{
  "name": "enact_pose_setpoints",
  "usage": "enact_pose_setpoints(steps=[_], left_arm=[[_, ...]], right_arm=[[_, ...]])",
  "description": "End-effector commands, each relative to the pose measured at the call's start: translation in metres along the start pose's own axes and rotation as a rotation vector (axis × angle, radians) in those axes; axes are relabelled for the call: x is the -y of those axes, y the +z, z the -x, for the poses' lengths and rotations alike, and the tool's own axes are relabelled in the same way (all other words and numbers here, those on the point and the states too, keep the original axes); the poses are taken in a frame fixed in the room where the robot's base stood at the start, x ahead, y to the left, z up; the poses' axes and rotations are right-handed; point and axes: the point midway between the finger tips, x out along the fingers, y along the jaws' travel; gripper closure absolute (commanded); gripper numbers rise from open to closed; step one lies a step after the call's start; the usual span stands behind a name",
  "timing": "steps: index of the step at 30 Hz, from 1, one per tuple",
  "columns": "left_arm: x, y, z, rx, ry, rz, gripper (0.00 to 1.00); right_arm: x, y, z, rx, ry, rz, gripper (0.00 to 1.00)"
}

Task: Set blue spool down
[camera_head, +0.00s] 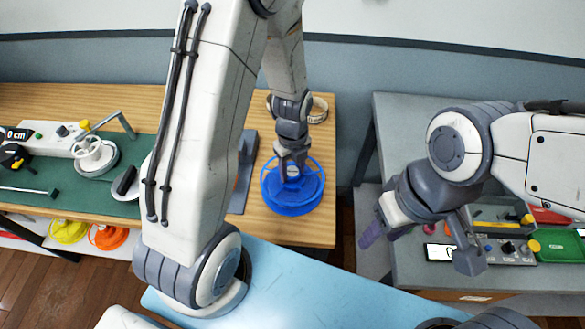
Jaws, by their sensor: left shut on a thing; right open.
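The blue spool (292,203) is a round blue reel near the right end of the wooden bench (313,232). My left gripper (291,176) points down at the spool's middle and is shut on it. The spool looks level and at or just over the bench top; I cannot tell whether it touches. My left arm hides part of the bench to the left of it. My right gripper (415,245) is open and empty, in front of the grey table (440,115) at the right.
A green mat (50,180) with a white machine (50,140) and tools covers the bench's left part. A yellow spool (68,231) and an orange spool (108,237) sit below it. A pale ring (318,110) lies behind the blue spool. The grey table holds several devices.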

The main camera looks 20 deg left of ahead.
Motion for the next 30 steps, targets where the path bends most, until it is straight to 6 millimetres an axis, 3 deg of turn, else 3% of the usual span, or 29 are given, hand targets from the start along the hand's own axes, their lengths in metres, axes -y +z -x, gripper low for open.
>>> enact_pose_setpoints(steps=[1,3,16,30], left_arm=[[0.000,0.000,-0.001,0.000,0.000,0.000,0.35],[0.000,0.000,-0.001,0.000,0.000,0.000,0.17],[0.001,0.001,0.009,0.002,-0.003,0.000,0.17],[0.001,0.001,0.101,0.004,-0.006,0.000,0.17]], right_arm=[[0.000,0.000,-0.001,0.000,0.000,0.000,0.50],[0.000,0.000,0.000,0.000,0.000,0.000,0.50],[0.000,0.000,0.001,0.000,0.000,0.000,0.50],[-0.001,0.001,-0.007,0.000,0.000,0.000,0.50]])
